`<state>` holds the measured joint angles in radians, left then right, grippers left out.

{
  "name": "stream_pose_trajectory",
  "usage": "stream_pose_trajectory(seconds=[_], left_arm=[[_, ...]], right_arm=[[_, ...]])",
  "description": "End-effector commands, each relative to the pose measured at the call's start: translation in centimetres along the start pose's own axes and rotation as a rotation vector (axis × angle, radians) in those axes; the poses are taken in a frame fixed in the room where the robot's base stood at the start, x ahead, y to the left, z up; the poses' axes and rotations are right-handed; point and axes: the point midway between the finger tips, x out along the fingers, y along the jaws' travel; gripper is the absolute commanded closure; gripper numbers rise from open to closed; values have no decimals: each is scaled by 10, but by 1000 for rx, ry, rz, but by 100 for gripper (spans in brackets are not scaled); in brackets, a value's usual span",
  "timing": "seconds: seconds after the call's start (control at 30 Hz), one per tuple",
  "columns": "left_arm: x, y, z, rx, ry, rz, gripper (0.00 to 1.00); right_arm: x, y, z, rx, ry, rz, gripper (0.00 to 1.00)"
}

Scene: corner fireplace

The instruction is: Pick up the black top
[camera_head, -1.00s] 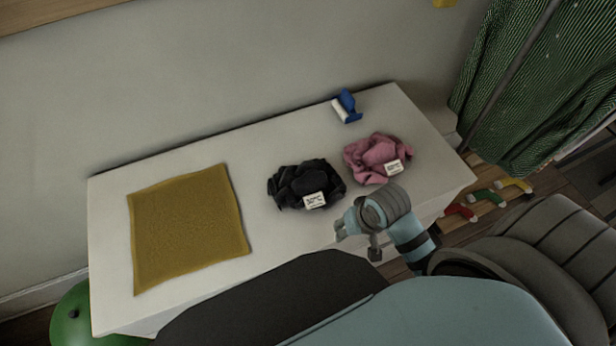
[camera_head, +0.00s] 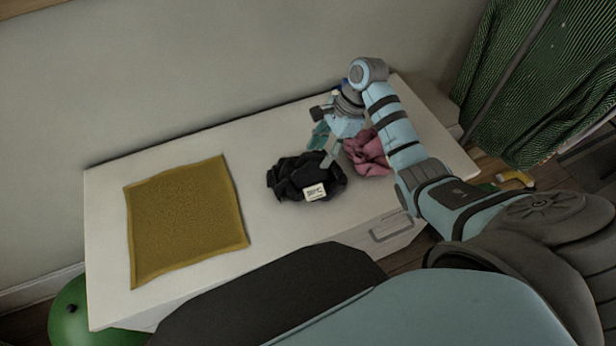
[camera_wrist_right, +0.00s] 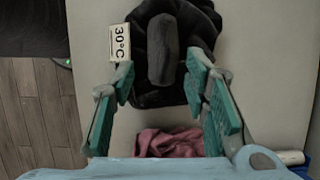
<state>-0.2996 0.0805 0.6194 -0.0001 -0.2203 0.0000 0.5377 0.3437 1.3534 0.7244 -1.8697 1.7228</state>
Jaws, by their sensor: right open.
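The black top (camera_head: 296,178) lies crumpled on the white cabinet top, with a white label at its front right. My right gripper (camera_head: 325,148) is just behind and above its right rear edge. In the right wrist view the open gripper (camera_wrist_right: 165,100) has its teal finger pads apart, with part of the black top (camera_wrist_right: 168,50) showing between and beyond them. Its label (camera_wrist_right: 119,42) reads 30°C. I cannot tell whether the fingers touch the cloth. My left gripper is not in view.
A pink garment (camera_head: 366,155) lies right of the black top, partly behind my right arm. A mustard cloth (camera_head: 185,220) lies flat at the left of the white cabinet (camera_head: 110,200). A green ball (camera_head: 75,315) sits on the floor at lower left.

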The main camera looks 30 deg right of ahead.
Motion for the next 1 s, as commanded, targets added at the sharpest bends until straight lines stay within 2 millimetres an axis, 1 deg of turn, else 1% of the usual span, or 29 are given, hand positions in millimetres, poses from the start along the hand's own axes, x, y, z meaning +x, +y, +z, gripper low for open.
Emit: stream_pose_trajectory(seconds=[0.13, 0.2, 0.3, 0.4, 0.57, 0.8, 0.83, 1.0], left_arm=[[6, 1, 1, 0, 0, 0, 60], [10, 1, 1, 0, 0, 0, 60], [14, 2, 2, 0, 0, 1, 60], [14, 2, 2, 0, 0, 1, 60], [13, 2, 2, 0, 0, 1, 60], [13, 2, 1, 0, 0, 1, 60], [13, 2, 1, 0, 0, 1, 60], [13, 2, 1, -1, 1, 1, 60]], right_arm=[[22, -2, 2, 0, -1, 2, 58], [37, -4, 3, -2, -2, 2, 58], [54, -4, 3, -1, 0, 1, 58], [59, -5, 3, -2, 2, 0, 58], [58, -5, 3, -2, 2, -1, 58], [58, -5, 3, -2, 2, -1, 97], [58, -4, 3, -2, 2, -1, 100], [58, -4, 3, -1, 3, 0, 100]])
